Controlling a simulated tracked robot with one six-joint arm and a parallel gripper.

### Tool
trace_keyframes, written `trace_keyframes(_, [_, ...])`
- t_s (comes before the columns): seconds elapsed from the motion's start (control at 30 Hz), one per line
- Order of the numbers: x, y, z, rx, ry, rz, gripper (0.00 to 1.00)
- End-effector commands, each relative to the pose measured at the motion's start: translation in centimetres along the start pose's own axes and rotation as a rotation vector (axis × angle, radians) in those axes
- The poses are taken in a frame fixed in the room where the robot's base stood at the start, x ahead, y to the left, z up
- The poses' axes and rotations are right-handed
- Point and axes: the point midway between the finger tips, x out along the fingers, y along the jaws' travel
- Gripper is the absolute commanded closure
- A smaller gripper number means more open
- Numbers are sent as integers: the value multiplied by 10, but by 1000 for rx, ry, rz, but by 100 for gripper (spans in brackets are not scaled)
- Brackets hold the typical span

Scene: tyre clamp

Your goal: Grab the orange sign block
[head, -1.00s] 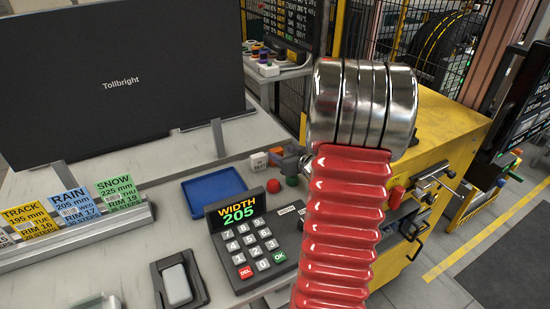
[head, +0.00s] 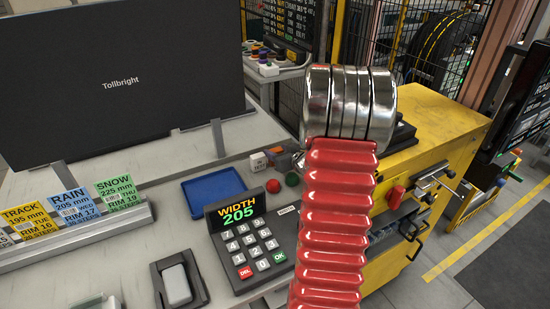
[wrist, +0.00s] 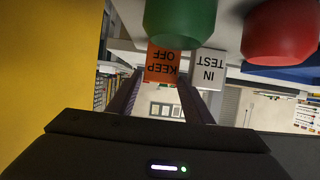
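The orange sign block (wrist: 163,66) reads "KEEP OFF" and shows upside down in the wrist view, partly hidden by a green knob in front. My gripper (wrist: 161,86) is open, its two dark fingers pointing at the block, one toward each side. The right finger's tip is by the gap between the orange block and a white block. I cannot tell whether the fingers touch the orange block. In the head view the orange block (head: 273,154) is a small patch behind the white block, and my red arm hides most of my gripper.
The white "IN TEST" block (wrist: 208,68) stands close beside the orange one. The green knob (wrist: 180,22) and a red knob (wrist: 281,30) are near my gripper. A blue tray (head: 212,190), a keypad (head: 248,240) and a yellow cabinet (head: 440,125) are around.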

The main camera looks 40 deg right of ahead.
Motion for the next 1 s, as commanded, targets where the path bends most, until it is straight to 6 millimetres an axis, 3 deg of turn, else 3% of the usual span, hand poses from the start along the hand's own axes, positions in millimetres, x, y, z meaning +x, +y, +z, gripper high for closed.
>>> trace_keyframes(0.4, [0, 0, 0, 0, 0, 0, 83])
trace_keyframes(0.77, [-1, 0, -4, -2, 0, 0, 84])
trace_keyframes(1.0, [-11, 0, -27, -2, 3, 1, 84])
